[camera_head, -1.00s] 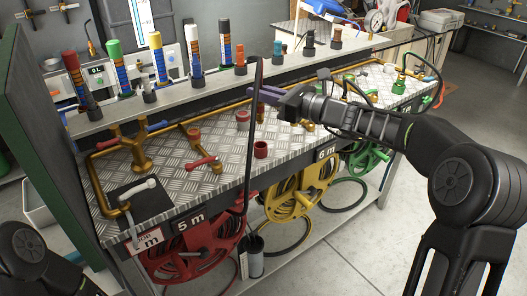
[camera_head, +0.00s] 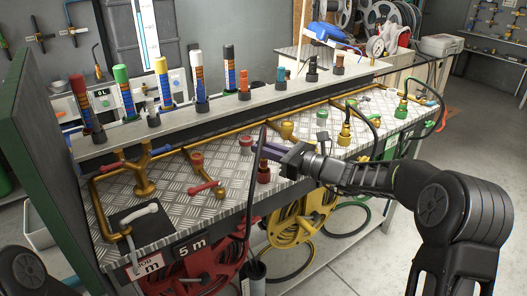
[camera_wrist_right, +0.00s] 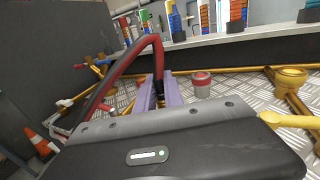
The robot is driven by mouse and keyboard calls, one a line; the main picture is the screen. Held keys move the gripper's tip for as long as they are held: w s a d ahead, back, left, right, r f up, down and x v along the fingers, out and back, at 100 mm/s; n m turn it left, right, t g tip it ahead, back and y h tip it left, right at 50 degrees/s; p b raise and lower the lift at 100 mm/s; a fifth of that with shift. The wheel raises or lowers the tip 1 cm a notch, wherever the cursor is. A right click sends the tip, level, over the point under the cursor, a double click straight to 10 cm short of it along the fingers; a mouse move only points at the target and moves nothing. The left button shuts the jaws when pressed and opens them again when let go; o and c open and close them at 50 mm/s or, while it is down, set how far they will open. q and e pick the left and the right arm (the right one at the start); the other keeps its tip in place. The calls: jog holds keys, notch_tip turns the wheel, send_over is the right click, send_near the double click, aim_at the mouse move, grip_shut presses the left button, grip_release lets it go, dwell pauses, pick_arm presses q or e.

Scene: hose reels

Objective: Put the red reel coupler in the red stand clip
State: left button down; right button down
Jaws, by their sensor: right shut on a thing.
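My right gripper (camera_head: 264,151) is shut on the end of the red reel's hose, above the front of the bench. In the right wrist view its purple fingers (camera_wrist_right: 159,92) close around the dark hose end; the coupler itself is mostly hidden between them. The hose (camera_head: 246,205) rises from the red reel (camera_head: 205,272) and bends over at the fingers. My left gripper is out of view.
A second red cup (camera_head: 246,143) stands farther back and shows in the wrist view (camera_wrist_right: 202,84). Brass piping with a red-handled valve (camera_head: 203,187) lies left. The yellow reel (camera_head: 302,218) hangs below. Coloured cylinders line the rear shelf (camera_head: 200,118).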

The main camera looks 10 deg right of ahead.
jog(key=shift+f, duration=0.4)
jog(key=shift+f, duration=0.15)
jog(key=c, duration=1.5)
grip_release()
jog(key=shift+o, duration=0.2)
jog(key=shift+r, duration=0.2)
jog(key=shift+s+d, duration=0.15)
jog(key=b+v, duration=0.1)
jog(key=v, duration=1)
jog(key=shift+s+d, duration=0.15)
jog(key=shift+s, duration=0.05)
